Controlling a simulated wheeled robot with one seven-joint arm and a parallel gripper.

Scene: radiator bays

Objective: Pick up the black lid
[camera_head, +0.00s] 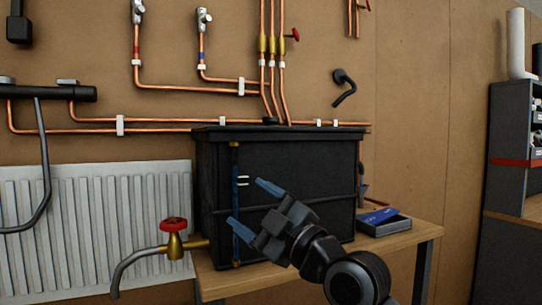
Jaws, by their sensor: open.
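The black lid (300,129) lies on top of a large black tank (215,180). It is seen nearly edge-on, with a small dark knob (270,121) showing at its top. My gripper (251,205) is open and empty in front of the tank, below the level of the lid. Its two blue fingers point left and are apart. The gripper and arm hide part of the tank's front. I cannot tell how far the fingers are from the tank's face.
The tank stands on a wooden bench (415,236). A brass tap with a red wheel (173,225) juts out at its lower left. Copper pipes (180,87) run on the wall close behind the lid. A small tray (388,228) with a blue item sits right of the tank.

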